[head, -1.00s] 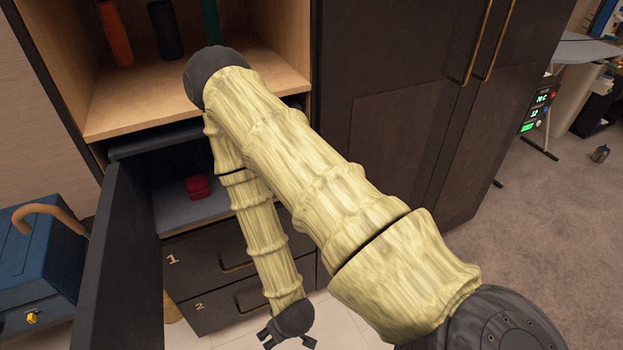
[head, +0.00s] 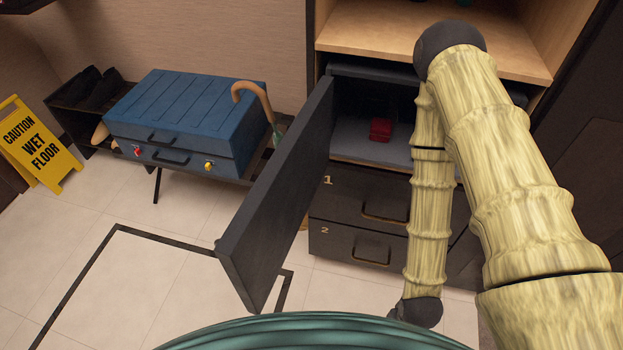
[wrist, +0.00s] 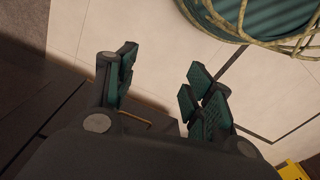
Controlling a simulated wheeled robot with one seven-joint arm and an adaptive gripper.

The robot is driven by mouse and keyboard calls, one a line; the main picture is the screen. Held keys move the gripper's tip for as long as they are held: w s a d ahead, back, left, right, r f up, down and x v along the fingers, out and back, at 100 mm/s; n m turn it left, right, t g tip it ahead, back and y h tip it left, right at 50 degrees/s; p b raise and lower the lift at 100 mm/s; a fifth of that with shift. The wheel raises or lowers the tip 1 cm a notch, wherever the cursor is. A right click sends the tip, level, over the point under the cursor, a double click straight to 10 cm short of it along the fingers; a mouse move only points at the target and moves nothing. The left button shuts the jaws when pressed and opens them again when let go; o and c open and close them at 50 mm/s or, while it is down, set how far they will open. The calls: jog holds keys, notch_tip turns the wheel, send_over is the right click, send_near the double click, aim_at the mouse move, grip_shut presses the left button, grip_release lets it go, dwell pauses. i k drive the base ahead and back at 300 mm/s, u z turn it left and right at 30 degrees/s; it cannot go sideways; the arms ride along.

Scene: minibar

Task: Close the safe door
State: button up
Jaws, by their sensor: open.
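The safe door (head: 280,195) is a dark panel standing wide open, swung out toward me from the left side of the safe. The safe's inside (head: 348,145) is open to view, with a small red box (head: 380,129) on its grey floor. My gripper is at the lower end of my arm in the head view, its fingers mostly hidden. In the wrist view my gripper (wrist: 155,92) is open and empty, with teal finger pads apart. It is to the right of the door and touches nothing that I can see.
Drawers marked 1 and 2 (head: 350,245) sit below the safe. A blue suitcase (head: 190,110) on a rack, a cane (head: 255,100) and a yellow wet floor sign (head: 40,145) stand at the left. Tiled floor (head: 150,260) left of the door is clear.

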aim_at(253, 249)
jog(key=z, duration=2.85)
jog(key=k, duration=1.2)
jog(key=u, duration=1.85)
